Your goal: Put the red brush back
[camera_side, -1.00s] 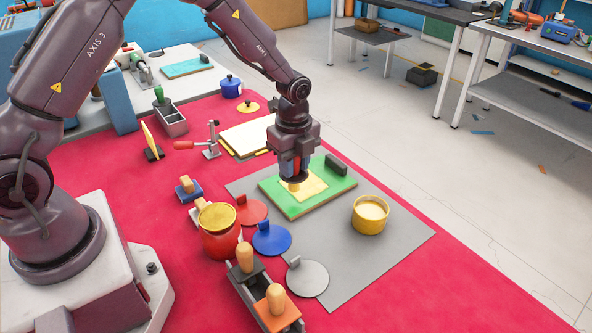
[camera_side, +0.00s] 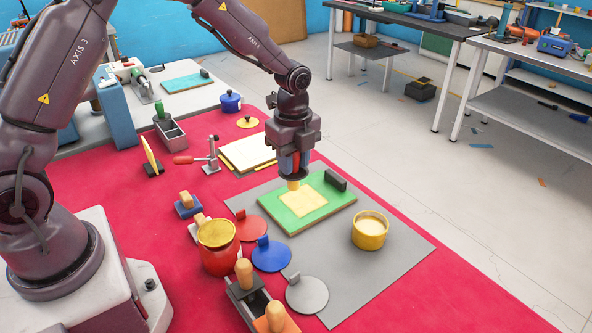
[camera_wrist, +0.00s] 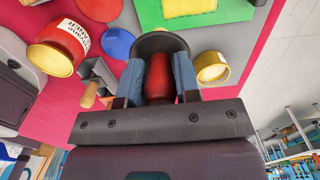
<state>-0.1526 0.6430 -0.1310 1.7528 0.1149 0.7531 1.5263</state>
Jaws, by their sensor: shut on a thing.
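My gripper (camera_side: 293,168) is shut on the red handle of the brush (camera_wrist: 159,75), which hangs upright. In the wrist view the two blue-grey fingers (camera_wrist: 159,82) flank the red handle, with a dark round disc at its far end. In the side view yellow bristles (camera_side: 293,185) show under the gripper, at the back left edge of the yellow patch (camera_side: 303,204) on the green board (camera_side: 322,211). I cannot tell whether they touch the board. The red pot with a yellow top (camera_side: 221,258) stands nearer the camera.
A grey mat (camera_side: 370,275) lies under the board, with a yellow pot (camera_side: 370,236) to its right. Red (camera_side: 250,228), blue (camera_side: 271,257) and grey (camera_side: 307,294) discs lie in front. A metal rack (camera_side: 240,306) holds wooden-handled tools. A clamp (camera_side: 211,160) stands at back left.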

